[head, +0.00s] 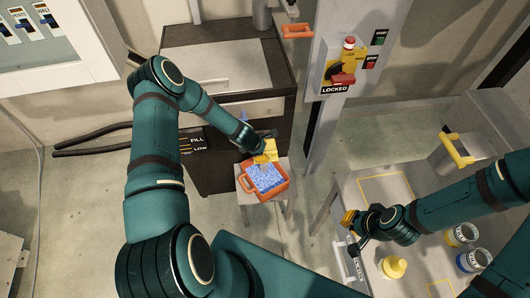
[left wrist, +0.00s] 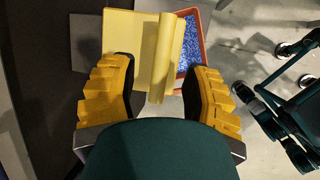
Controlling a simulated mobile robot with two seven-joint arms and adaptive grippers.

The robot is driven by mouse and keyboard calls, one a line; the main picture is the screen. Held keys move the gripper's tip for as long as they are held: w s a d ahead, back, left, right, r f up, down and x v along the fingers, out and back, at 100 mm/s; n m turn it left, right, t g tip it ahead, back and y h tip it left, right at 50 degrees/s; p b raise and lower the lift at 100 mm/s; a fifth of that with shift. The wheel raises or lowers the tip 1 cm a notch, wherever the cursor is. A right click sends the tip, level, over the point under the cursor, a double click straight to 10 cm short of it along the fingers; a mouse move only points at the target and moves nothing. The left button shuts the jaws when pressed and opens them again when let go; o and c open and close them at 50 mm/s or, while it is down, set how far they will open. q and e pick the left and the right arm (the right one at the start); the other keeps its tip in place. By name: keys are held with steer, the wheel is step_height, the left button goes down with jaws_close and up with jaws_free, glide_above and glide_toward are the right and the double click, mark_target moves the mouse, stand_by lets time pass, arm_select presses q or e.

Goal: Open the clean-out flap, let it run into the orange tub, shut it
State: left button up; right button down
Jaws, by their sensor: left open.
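The yellow clean-out flap (head: 270,148) is low on the dark cabinet's front, partly hidden by my left gripper (head: 262,155). In the left wrist view the flap (left wrist: 130,42) is a flat plate with a raised bar, seen between the two spread yellow fingers. My left gripper is open there; I cannot tell whether a finger touches the flap. The orange tub (head: 247,183) sits below the flap with blue granules (head: 266,178) in it. Whether granules are running is not clear. My right gripper (head: 351,221) is over the right-hand table's left edge; its opening is unclear.
The tub stands on a small stool (head: 283,209). The dark cabinet (head: 212,172) carries FILL and LOW labels. A grey post holds a LOCKED switch (head: 341,77). The right table (head: 345,190) bears a yellow-topped bottle (head: 394,266) and two jars (head: 461,235). Long black handles (head: 90,143) stick out at left.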

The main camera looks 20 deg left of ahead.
arm_select(q)
steer(key=v, duration=0.9)
stand_by(1.2)
